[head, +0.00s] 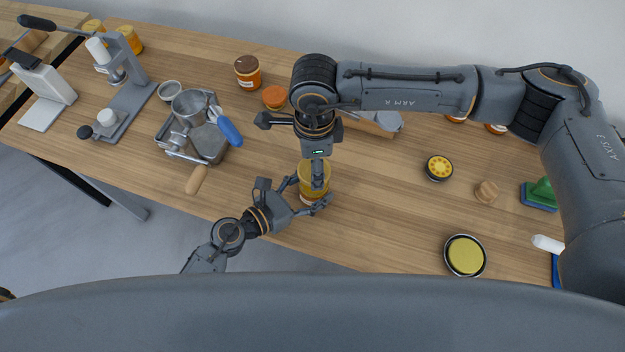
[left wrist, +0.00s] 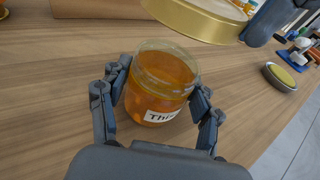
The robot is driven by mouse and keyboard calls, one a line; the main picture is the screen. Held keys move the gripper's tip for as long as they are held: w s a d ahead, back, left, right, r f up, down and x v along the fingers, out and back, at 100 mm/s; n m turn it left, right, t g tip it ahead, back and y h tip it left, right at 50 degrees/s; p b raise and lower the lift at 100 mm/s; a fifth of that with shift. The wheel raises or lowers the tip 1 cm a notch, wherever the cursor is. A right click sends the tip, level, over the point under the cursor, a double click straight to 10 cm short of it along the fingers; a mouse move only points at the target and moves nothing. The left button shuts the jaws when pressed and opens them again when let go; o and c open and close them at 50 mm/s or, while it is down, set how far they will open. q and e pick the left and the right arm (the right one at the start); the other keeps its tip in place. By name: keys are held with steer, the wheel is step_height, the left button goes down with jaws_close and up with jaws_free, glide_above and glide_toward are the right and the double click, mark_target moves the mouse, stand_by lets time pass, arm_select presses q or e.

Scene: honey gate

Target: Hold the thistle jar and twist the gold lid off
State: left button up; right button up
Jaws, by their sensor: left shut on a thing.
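The thistle jar (left wrist: 160,85) is upright, full of amber honey, with its mouth uncovered and a white label starting "Thi" facing my left gripper. My left gripper (left wrist: 158,112) is shut on the jar, one finger on each side. In the head view this gripper (head: 308,197) comes in from the lower left. The gold lid (left wrist: 200,18) is off the jar, above its rim and apart from it. My right gripper (head: 318,182) is over the jar from above and holds the lid (head: 311,170); its finger shows beside the lid in the left wrist view. The lid hides most of the jar in the head view.
A metal tray (head: 211,149) with a can and tools stands left of the jar. Orange jars (head: 248,72) stand behind. A round yellow-topped tin (head: 465,256), a sunflower-patterned disc (head: 439,168) and a green brush (head: 540,194) are at right. Bare table lies right of the jar.

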steer(key=shift+r, duration=1.45)
arm_select(q)
steer(key=o, duration=1.8)
steer(key=shift+o, duration=1)
